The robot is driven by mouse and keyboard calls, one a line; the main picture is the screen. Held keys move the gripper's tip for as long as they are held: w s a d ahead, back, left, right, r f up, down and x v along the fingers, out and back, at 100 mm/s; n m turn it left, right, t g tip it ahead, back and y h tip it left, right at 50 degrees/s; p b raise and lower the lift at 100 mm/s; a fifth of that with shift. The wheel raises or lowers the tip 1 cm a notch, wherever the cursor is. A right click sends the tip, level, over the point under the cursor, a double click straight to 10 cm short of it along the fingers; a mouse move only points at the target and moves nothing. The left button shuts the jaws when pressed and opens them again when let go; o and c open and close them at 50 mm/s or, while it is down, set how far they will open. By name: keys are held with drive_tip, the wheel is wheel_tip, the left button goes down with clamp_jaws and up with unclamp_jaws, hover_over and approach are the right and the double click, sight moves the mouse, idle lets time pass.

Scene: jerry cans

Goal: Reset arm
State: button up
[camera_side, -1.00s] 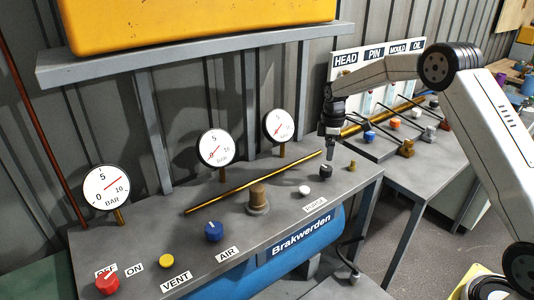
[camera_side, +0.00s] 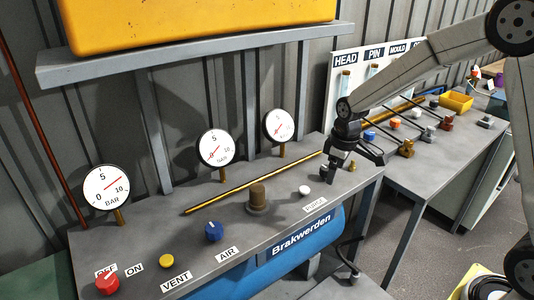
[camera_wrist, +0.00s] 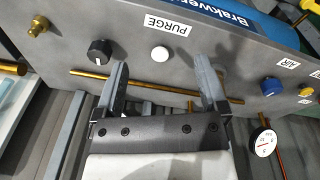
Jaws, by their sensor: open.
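My gripper (camera_side: 352,165) hangs over the right end of the grey control panel (camera_side: 290,212) in the side view. In the wrist view my gripper (camera_wrist: 166,82) has its two fingers spread wide with nothing between them. The white purge button (camera_wrist: 159,54) and the black knob (camera_wrist: 99,51) lie beyond the fingertips there. In the side view the white button (camera_side: 304,190) is left of and below my gripper, and the black knob is largely hidden by it.
A brass pipe (camera_side: 250,184) runs along the panel, with three gauges (camera_side: 107,187) behind it. A blue knob (camera_side: 213,231), yellow button (camera_side: 166,261) and red knob (camera_side: 107,283) stand at the front. A second bench (camera_side: 425,165) with several valves is at the right.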

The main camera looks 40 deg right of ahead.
drive_tip(key=s+a+m, duration=0.2)
drive_tip(key=s, duration=0.5)
drive_tip(key=s+a+f+m+t, duration=0.1)
drive_tip(key=s+a+m, duration=0.1)
drive_tip(key=s, duration=0.6)
drive_tip(key=shift+a, duration=0.85)
drive_tip(key=shift+f, duration=0.1)
